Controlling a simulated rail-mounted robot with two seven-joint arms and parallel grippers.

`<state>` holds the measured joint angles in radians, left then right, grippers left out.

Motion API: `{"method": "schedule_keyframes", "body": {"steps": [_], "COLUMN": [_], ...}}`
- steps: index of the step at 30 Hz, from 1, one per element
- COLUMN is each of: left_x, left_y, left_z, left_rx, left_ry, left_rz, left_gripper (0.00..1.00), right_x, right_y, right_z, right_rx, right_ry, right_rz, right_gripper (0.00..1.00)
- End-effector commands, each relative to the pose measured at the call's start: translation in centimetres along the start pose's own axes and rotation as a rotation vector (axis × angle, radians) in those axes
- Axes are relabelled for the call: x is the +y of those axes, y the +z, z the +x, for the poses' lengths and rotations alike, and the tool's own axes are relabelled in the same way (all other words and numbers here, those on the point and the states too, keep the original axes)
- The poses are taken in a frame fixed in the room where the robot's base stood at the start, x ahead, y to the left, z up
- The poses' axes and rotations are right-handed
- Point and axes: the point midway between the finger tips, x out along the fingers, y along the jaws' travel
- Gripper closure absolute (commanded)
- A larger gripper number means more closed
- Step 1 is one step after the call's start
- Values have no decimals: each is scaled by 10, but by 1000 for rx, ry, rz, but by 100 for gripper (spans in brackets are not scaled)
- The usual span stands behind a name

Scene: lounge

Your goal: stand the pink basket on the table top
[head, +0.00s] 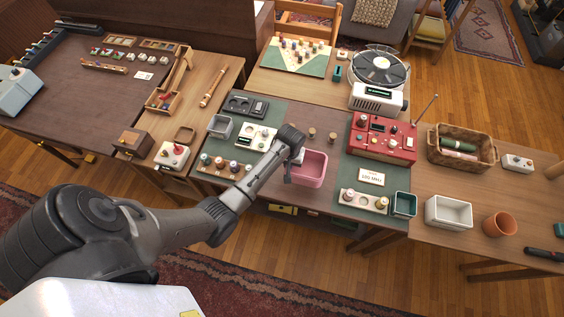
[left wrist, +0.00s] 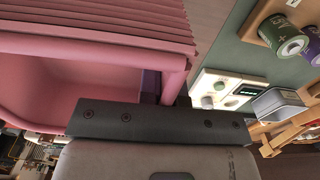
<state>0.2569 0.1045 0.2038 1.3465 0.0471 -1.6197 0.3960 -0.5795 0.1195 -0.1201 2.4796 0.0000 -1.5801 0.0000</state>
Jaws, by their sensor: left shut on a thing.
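The pink basket (head: 309,169) is an open rectangular bin at the front middle of the table top (head: 328,192), in the head view. My left gripper (head: 294,160) is at the basket's left rim and is shut on it. In the left wrist view the basket (left wrist: 60,85) fills the upper left, with its ribbed side and wall edge close against the gripper (left wrist: 165,100). I cannot tell whether the basket's bottom touches the table. My right gripper is in neither view.
A red radio (head: 382,138) stands right of the basket. Two small wooden pegs (head: 322,134) stand behind it. A board with several spools (head: 228,166) lies to the left, with a small grey bin (head: 220,126) behind it. A teal bin (head: 404,204) is at the front right.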

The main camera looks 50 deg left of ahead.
Motion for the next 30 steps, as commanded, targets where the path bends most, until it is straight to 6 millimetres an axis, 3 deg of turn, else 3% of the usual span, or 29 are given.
{"method": "schedule_keyframes", "body": {"steps": [3,10,15,24,30], "left_x": [-21,-42,-45,-45,-45], "left_y": [-10,-21,-23,-22,-22], "left_z": [14,28,34,68,70], "left_rx": [1,0,0,-1,1], "left_ry": [-2,0,1,1,2], "left_rz": [-2,-2,-2,-1,-1], "left_gripper": [100,100,100,100,100], "right_x": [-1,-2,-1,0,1], "right_y": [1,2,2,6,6], "right_z": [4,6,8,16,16], "right_rx": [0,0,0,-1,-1], "right_ry": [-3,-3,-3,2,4], "right_rz": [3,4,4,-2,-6], "right_gripper": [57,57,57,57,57]}}
